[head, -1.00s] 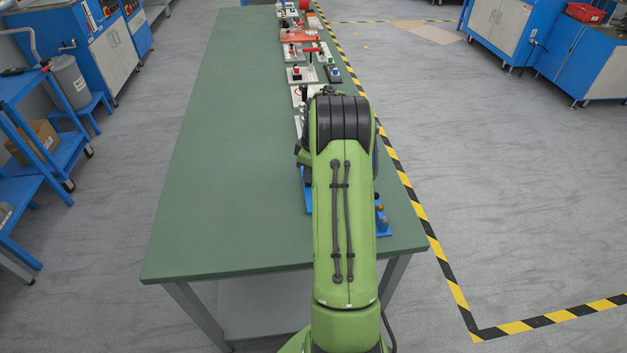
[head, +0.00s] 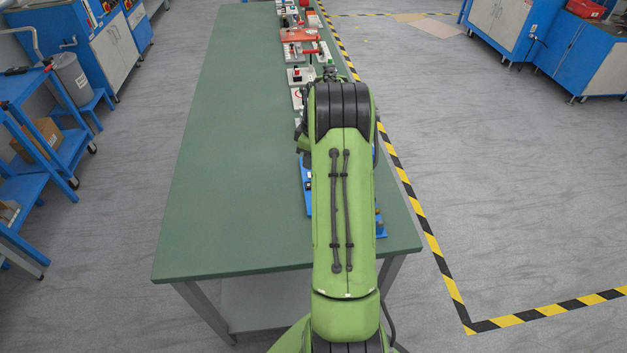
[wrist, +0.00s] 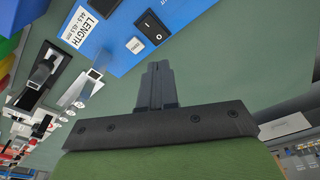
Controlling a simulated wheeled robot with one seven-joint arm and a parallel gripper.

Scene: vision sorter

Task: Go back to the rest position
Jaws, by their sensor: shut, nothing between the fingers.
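My gripper (wrist: 157,84) shows in the wrist view with its two dark fingers pressed together and nothing between them. It is over the green tabletop, beside a blue device (wrist: 122,35) with a white "LENGTH" label and a black rocker switch. In the head view my green arm reaches forward over the right side of the green table (head: 240,150) and hides the gripper. Part of the blue device (head: 307,190) shows left of the arm.
Several small fixtures (head: 300,75) line the table's right edge beyond the arm. The left side of the tabletop is bare. A blue shelf cart (head: 40,140) stands at left; blue cabinets (head: 510,30) stand at back right. Yellow-black floor tape (head: 425,225) runs along the right.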

